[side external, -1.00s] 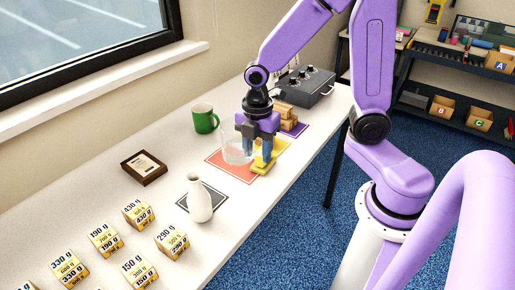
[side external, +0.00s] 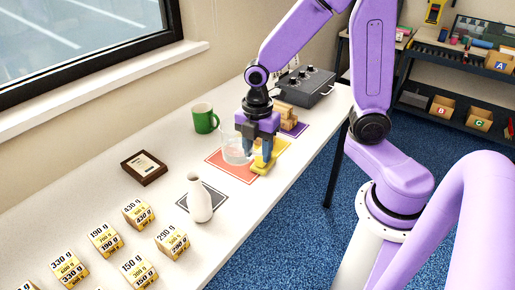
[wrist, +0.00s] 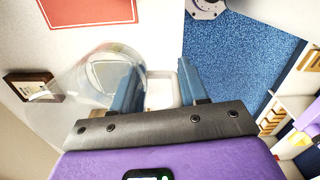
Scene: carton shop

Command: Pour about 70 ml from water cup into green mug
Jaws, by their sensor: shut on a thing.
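The water cup (side external: 236,152) is clear and stands upright on the red-orange mat. It also shows large and see-through at the left in the wrist view (wrist: 92,75). Its water level is hard to make out. My gripper (side external: 259,163) points down at the cup's right side. In the wrist view its blue fingers (wrist: 160,88) stand on both sides of a pale part that looks like the cup's handle, and they are shut on it. The green mug (side external: 205,118) stands upright on the white table, behind and left of the cup, apart from it.
A yellow item (side external: 263,165) lies beside my fingers. A framed plaque (side external: 144,168), several weight-marked boxes (side external: 138,213), wooden blocks (side external: 284,113) and a black control box (side external: 308,84) are around. The table between plaque and mug is clear.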

